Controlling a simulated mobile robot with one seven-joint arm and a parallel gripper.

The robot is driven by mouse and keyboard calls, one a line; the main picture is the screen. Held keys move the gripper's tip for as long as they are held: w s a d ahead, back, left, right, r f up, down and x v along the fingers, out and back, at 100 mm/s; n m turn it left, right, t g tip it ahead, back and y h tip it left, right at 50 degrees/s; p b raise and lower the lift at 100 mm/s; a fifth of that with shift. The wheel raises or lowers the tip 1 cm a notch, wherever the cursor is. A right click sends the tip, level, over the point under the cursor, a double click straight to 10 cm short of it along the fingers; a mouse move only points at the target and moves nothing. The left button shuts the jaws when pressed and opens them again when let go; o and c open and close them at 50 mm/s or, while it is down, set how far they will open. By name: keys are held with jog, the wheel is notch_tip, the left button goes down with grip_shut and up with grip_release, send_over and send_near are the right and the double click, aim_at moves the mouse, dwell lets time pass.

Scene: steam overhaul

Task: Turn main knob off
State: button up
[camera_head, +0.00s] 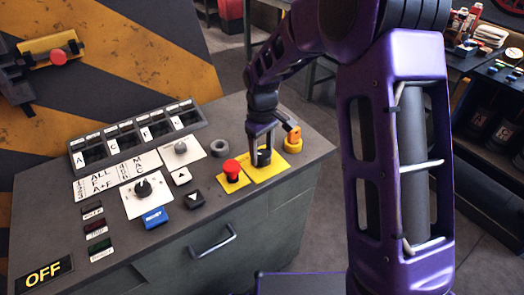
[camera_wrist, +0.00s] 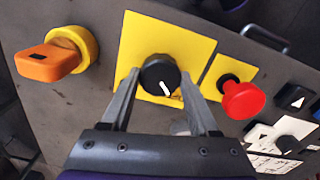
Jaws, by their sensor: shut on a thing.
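The main knob, a round black knob (camera_wrist: 158,72) with a white pointer line, sits on a square yellow plate (camera_wrist: 197,47) in the wrist view. Its pointer aims toward the bottom of that view, slightly right. My gripper (camera_wrist: 161,80) has one finger on each side of the knob and is shut on it. In the head view my gripper (camera_head: 262,155) reaches down onto the yellow plate (camera_head: 262,174) near the right end of the grey console, and its fingers partly hide the knob.
A red push button (camera_head: 231,168) stands close beside the knob. On the other side, an orange key (camera_head: 294,134) sits in a yellow ring. The console (camera_head: 190,245) also carries another black knob (camera_head: 143,187), a blue button (camera_head: 154,217) and an OFF sign (camera_head: 44,273).

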aim_at(262, 153)
jog(key=o, duration=1.4)
jog(key=shift+c, duration=0.2)
notch_tip(262, 153, up, 18)
jog(key=p, duration=0.1)
jog(key=shift+f, duration=0.25)
